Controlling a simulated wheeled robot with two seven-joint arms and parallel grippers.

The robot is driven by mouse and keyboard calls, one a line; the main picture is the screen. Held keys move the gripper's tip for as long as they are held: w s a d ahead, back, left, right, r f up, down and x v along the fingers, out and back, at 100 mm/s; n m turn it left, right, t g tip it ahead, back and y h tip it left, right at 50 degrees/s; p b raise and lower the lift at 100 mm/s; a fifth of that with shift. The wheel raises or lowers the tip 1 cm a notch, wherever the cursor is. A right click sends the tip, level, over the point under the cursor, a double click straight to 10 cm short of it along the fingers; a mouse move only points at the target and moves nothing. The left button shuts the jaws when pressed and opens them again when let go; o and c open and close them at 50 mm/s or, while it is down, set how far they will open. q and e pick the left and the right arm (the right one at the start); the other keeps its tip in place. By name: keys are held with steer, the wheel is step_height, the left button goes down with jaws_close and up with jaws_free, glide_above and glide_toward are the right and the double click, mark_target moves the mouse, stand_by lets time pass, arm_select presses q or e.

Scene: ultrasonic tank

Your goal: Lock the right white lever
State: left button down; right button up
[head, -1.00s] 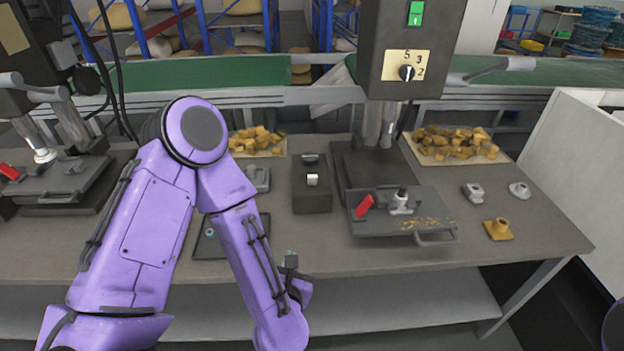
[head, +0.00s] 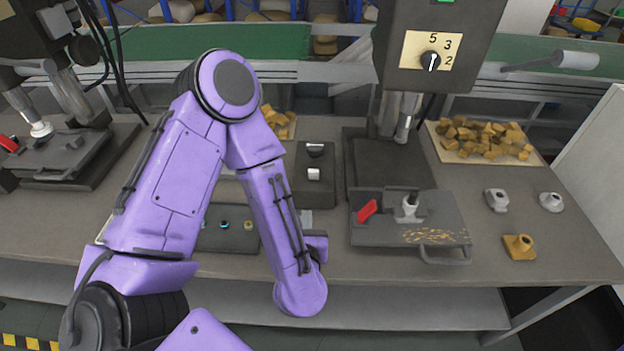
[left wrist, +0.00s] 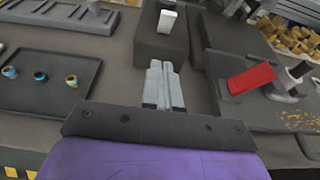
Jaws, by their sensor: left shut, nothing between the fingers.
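A fixture plate (head: 375,233) on the right half of the bench carries a red handle (head: 367,211) and a white upright piece with a dark tip (head: 409,208). In the left wrist view the red handle (left wrist: 252,78) and the white piece (left wrist: 290,82) are at the right. A small white lever-like block (head: 314,174) sits on a dark box (head: 315,192); it also shows in the left wrist view (left wrist: 167,21). My left gripper (head: 306,216) is shut and empty, in front of the box and left of the plate. Its closed fingers (left wrist: 165,84) point towards the box. My right gripper is out of view.
A dark tray (head: 215,242) with small round parts lies left of my gripper. A machine head (head: 440,45) hangs behind the plate. Loose parts (head: 497,200) and a pile of tan pieces (head: 485,136) stand at the right. Bare bench (head: 590,235) shows at far right.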

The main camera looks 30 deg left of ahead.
mark_target(311, 174)
arm_select(q)
steer(key=b+x, duration=0.3)
steer(key=x, duration=0.1)
steer(key=r+b+x, duration=0.1)
steer(key=b+x, duration=0.2)
steer(key=x, duration=0.1)
steer(key=r+b+x, duration=0.1)
steer(key=b+x, duration=0.2)
steer(key=x, duration=0.1)
steer(key=shift+w+a+r, duration=0.1)
steer(key=shift+w+a, duration=0.2)
steer(key=shift+w, duration=0.35)
steer(key=shift+w+a+r, duration=0.1)
steer(key=shift+w, duration=0.1)
